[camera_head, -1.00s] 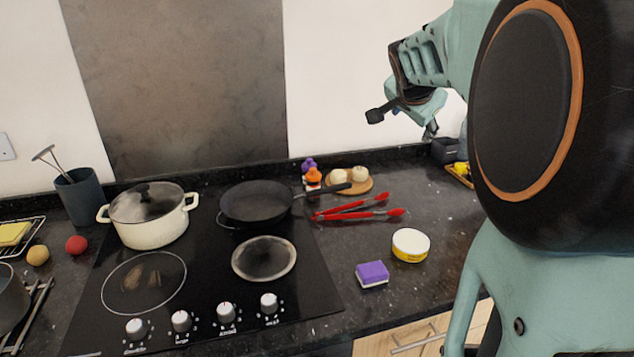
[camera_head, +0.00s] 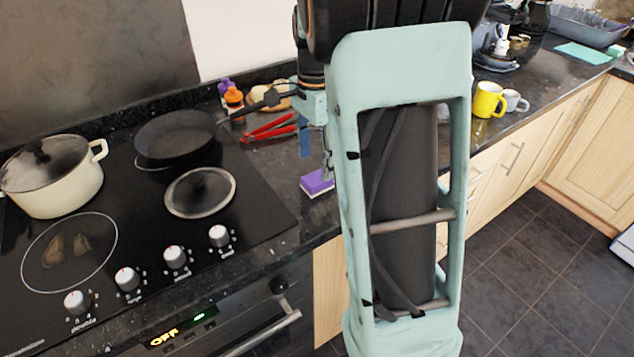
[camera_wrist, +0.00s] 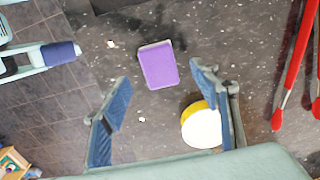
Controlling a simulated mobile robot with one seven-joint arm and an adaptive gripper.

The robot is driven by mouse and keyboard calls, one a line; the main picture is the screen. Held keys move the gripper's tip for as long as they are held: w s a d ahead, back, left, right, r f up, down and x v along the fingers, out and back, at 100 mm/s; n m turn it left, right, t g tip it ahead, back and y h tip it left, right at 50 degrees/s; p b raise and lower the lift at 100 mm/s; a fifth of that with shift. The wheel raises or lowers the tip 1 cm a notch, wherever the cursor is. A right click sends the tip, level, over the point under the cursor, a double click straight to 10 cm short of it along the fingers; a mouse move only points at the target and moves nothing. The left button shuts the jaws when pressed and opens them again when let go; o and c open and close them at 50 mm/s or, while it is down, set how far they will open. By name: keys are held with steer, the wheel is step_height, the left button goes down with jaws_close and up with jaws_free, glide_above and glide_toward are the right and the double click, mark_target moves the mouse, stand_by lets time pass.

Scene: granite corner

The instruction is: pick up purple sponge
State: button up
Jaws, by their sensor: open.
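The purple sponge (camera_head: 317,182) lies on the dark granite counter to the right of the hob, partly hidden by my arm in the head view. In the wrist view the sponge (camera_wrist: 158,66) shows its purple top and a thin pale edge, lying flat. My gripper (camera_wrist: 160,98) is open and empty, with its blue finger pads apart. The sponge shows beyond the fingertips, roughly centred in the gap, and nothing is held. In the head view my arm covers most of the gripper.
A yellow-and-white round tub (camera_wrist: 201,125) sits near the right finger in the wrist view. Red tongs (camera_wrist: 296,70) lie farther right. A black pan (camera_head: 177,138) and a cream pot (camera_head: 52,180) stand on the hob. Mugs (camera_head: 489,99) stand at the right.

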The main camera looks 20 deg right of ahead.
mark_target(317, 178)
step_height(317, 178, down, 6)
steer(key=shift+s+d+r, duration=0.1)
steer(key=shift+d+r, duration=0.05)
steer(key=shift+r, duration=0.05)
steer(key=shift+c, duration=0.7)
steer(key=c, duration=0.9)
steer(key=shift+r, duration=0.25)
